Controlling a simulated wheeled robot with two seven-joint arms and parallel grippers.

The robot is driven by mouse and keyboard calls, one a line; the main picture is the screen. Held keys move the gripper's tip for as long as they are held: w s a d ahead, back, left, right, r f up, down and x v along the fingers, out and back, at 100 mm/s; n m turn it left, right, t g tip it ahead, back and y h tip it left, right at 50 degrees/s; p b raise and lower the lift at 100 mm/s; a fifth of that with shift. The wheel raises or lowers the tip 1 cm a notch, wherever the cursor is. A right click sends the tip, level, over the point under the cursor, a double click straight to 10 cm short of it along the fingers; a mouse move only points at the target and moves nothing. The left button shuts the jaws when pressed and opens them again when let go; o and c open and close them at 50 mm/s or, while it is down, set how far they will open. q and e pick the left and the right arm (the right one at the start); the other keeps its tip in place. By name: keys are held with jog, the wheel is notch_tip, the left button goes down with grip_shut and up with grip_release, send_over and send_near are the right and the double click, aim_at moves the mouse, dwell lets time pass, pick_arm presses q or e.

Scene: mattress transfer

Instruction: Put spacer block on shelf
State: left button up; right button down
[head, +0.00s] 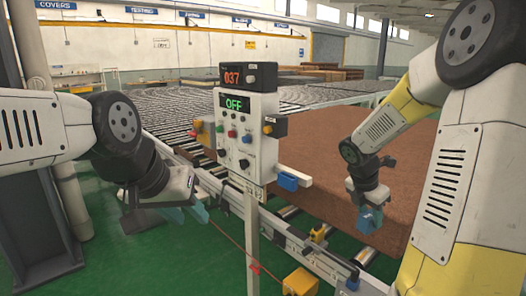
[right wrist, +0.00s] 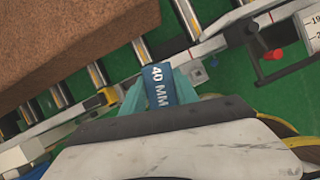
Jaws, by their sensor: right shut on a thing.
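The spacer block (right wrist: 160,84) is blue with a white "40 MM" marking. My right gripper (right wrist: 160,95) is shut on it, with a teal finger on each side. In the head view my right gripper (head: 370,212) hangs with the blue block in front of the brown slab, right of the control post. A small white ledge (head: 299,177) sticks out from the right side of the post, with a blue piece at its front; I cannot tell if this ledge is the shelf. My left gripper (head: 197,208) is low at the left, with teal fingers; its opening is unclear.
The control box (head: 247,140) reads 037 and OFF, with knobs and buttons. A large brown slab (head: 330,150) lies on the roller conveyor behind it. A rail (right wrist: 220,40) with a red knob (right wrist: 273,54) runs past the block. A yellow box (head: 300,281) stands on the green floor.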

jog(key=shift+w+a+f+m+g, duration=0.25)
jog(key=shift+a+f+m, duration=0.3)
jog(key=shift+m, duration=0.35)
jog(key=a+f+m+g+y, duration=0.4)
jog(key=a+f+m, duration=0.8)
jog(key=m, duration=1)
jog(key=shift+a+f+g, duration=0.25)
jog(key=shift+a+g, duration=0.7)
jog(key=shift+g, duration=0.2)
jog(key=shift+w, duration=0.1)
